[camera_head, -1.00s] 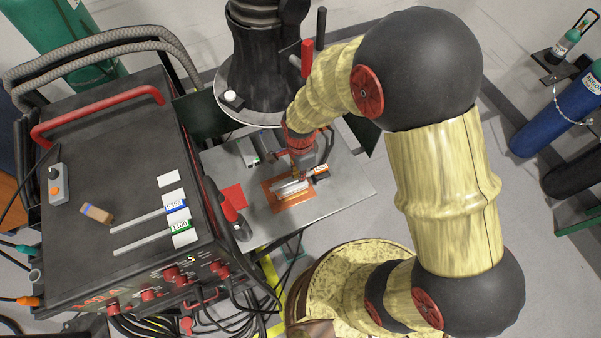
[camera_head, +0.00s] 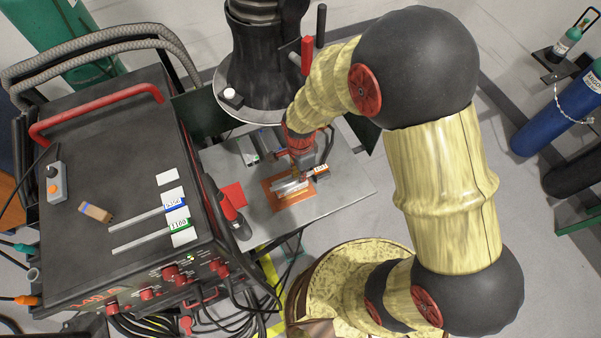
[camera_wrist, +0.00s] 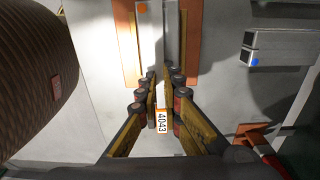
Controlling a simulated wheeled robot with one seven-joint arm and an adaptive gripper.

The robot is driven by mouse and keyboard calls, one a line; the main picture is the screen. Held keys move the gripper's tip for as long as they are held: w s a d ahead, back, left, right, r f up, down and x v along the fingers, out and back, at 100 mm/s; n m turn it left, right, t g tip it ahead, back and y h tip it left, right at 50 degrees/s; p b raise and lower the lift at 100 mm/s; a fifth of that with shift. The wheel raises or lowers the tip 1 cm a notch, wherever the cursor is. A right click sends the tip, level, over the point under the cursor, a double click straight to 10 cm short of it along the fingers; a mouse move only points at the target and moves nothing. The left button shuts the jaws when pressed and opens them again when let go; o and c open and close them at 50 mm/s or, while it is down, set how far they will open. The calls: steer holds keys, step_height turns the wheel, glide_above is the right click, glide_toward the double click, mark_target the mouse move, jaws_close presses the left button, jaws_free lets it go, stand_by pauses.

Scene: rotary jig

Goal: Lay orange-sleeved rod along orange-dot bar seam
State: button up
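The orange-sleeved rod, with its white 4043 tag (camera_wrist: 162,121), lies along the orange-dot bar pair (camera_wrist: 143,30). Its tag also shows at the right end of the bars in the head view (camera_head: 320,168). In the wrist view the rod runs between my fingers, close to the line where the two bars meet; exact contact with the seam is hard to tell. My gripper (camera_wrist: 161,76) is just over the bars, its fingertips on either side of the rod with a narrow gap. It looks open. The rod's far end is hidden.
The bars sit on an orange-brown plate (camera_head: 277,203) on the grey table (camera_head: 345,188). Blue-dot bars (camera_wrist: 262,50) lie to the right in the wrist view. Rods with blue 5356 (camera_head: 174,203) and green 1100 (camera_head: 180,225) tags lie on the black machine.

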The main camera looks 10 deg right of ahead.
steer(key=o, duration=0.4)
steer(key=shift+c, duration=0.2)
step_height(320, 180, up, 12)
stand_by(0.5)
